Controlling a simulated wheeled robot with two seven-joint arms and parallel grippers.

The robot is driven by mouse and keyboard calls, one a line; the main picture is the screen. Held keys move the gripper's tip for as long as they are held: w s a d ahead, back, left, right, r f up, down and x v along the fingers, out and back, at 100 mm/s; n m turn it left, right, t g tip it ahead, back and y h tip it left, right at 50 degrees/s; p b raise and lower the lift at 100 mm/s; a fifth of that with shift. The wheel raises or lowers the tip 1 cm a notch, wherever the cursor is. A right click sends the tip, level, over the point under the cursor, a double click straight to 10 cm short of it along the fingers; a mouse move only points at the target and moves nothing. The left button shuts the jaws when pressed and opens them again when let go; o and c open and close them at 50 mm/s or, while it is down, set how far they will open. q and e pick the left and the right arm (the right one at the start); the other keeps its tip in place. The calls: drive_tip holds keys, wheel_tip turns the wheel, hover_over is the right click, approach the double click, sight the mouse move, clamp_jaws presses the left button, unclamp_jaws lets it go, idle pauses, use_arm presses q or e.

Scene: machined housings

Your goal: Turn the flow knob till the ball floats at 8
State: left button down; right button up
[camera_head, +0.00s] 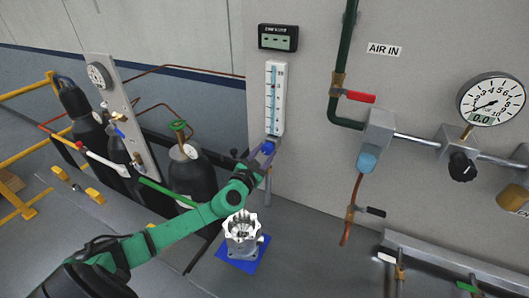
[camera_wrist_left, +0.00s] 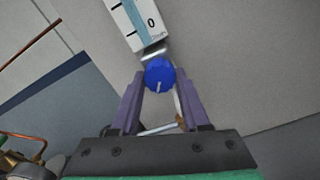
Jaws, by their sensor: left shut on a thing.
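The flowmeter (camera_head: 275,98) is a white upright tube with a blue scale, fixed to the grey panel. I cannot make out its ball at this size. The blue flow knob (camera_head: 268,146) sits just below the tube. My left gripper (camera_head: 262,156) is on the knob. In the left wrist view the knob (camera_wrist_left: 159,74) lies between the two purple fingers, which are shut on it, and its white mark points downward. That view also shows the flowmeter's lower end (camera_wrist_left: 138,22) with the 0 mark. My right gripper is not in view.
A black display (camera_head: 278,38) hangs above the flowmeter. To the right are a red-handled valve (camera_head: 360,97), a dial gauge (camera_head: 492,100) and a black knob (camera_head: 462,166). A metal housing (camera_head: 241,237) stands on a blue mat below. Gas cylinders (camera_head: 190,172) stand at the left.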

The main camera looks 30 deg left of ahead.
use_arm(q)
drive_tip(key=shift+a+r, duration=0.1)
drive_tip(key=shift+r, duration=0.3)
drive_tip(key=c, duration=0.7)
unclamp_jaws()
drive_tip(key=o, duration=0.3)
drive_tip(key=shift+w+f, duration=0.1)
drive_tip(key=shift+f, duration=0.15)
drive_tip(key=shift+s+d+b, duration=0.15)
drive_tip(key=shift+s+b, duration=0.15)
drive_tip(key=shift+s, duration=2.1)
drive_tip(key=shift+s+d+b, duration=0.2)
drive_tip(key=shift+s+b, duration=0.05)
drive_tip(key=shift+s, duration=2.2)
drive_tip(key=shift+s+d+b, duration=0.15)
drive_tip(key=shift+s+b, duration=0.15)
drive_tip(key=shift+s, duration=2.1)
